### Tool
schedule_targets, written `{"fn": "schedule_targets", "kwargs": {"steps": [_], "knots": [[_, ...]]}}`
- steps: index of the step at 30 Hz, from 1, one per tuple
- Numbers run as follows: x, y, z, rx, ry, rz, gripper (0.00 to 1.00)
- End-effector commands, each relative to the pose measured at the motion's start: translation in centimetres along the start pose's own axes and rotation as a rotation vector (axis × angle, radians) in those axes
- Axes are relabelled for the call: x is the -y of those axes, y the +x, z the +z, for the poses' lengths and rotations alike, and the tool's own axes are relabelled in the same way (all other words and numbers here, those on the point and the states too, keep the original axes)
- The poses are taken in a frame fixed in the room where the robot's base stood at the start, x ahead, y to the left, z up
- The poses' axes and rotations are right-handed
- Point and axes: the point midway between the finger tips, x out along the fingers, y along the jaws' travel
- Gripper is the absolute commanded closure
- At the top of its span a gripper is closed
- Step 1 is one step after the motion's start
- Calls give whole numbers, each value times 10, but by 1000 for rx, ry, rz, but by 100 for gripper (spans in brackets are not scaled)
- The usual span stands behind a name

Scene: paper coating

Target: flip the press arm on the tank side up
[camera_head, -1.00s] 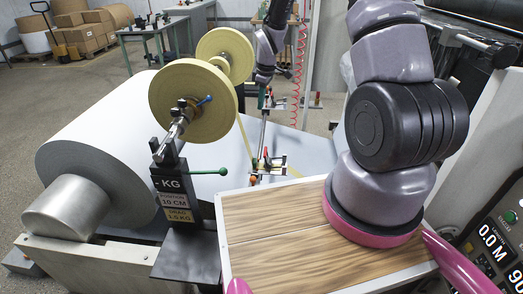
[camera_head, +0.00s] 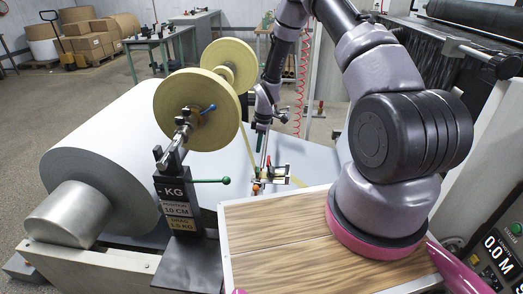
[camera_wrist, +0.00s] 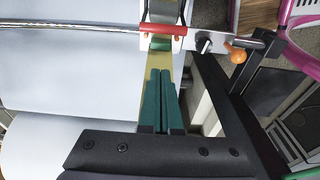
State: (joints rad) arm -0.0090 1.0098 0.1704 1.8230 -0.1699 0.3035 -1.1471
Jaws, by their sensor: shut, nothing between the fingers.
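The small press assembly (camera_head: 275,177), with a red-handled part, stands on the pale deck in the head view. In the wrist view a red cylindrical piece (camera_wrist: 163,29) sits across a metal bracket on a thin bar, and a lever with an orange knob (camera_wrist: 237,55) is at its right. I cannot tell which part is the press arm. My gripper (camera_wrist: 160,72) has two green fingers shut together and empty, pointing towards the red piece. They appear apart from it. In the head view my gripper (camera_head: 261,142) is just above the assembly; its fingertips are hard to make out.
A yellow tape roll (camera_head: 197,108) on a stand with a green-knobbed lever (camera_head: 226,180) is left of my gripper. A large white paper roll (camera_head: 100,150) lies further left. A wood-topped box (camera_head: 275,245) is in front. A black frame (camera_wrist: 250,95) is close at right in the wrist view.

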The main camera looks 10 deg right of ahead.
Motion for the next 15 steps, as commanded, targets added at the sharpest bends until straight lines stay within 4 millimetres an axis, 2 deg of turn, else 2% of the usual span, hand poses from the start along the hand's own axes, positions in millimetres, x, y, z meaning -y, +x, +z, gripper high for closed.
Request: {"fn": "schedule_targets", "kwargs": {"steps": [12,15], "knots": [[2,88,1,2,-1,-3,100],[-1,71,16,1,4,1,100]]}}
